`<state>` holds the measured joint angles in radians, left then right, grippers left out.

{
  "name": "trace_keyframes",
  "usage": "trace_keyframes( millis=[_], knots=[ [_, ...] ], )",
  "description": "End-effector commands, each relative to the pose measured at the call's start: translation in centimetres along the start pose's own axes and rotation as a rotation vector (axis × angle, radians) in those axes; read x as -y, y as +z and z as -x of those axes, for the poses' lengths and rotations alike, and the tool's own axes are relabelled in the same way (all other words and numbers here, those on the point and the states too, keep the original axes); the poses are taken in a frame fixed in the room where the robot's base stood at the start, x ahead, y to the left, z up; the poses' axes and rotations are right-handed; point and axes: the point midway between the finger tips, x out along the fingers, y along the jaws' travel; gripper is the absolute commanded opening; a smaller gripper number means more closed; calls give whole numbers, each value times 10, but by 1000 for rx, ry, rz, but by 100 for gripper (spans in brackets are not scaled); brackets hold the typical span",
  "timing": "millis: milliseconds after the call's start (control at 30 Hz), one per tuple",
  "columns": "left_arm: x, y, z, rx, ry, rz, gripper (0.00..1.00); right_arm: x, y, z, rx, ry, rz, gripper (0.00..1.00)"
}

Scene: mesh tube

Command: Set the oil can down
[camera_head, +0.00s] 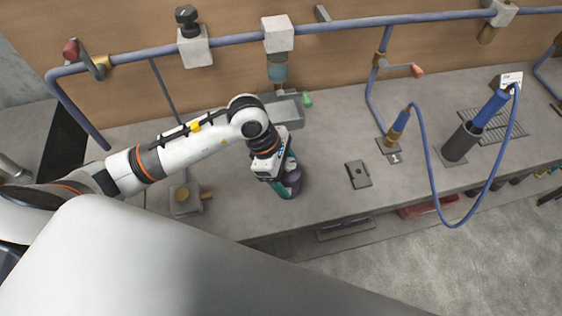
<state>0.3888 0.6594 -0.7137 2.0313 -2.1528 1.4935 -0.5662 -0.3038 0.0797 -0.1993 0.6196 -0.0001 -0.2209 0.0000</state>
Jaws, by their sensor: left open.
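My right gripper is not in view.
A small dark plate (358,174) lies right of the can. A grey tray (287,108) is behind the gripper. A blue hose (432,180) loops over the bench's front edge at right. A valve block (186,199) stands left. Blue pipes run along the back wall.

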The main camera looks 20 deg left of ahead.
Motion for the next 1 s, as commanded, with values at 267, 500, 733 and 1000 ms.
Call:
trace_keyframes(
  millis=[267, 500, 733, 1000],
  knots=[
    [2, 2, 46, 1, -9, -4, 74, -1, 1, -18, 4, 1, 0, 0],
    [1, 1, 95, 0, -6, -2, 74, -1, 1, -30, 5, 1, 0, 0],
    [0, 0, 118, 0, -2, -1, 74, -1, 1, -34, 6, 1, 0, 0],
    [0, 0, 120, 0, 0, 0, 74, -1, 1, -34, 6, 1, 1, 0]
  ],
)
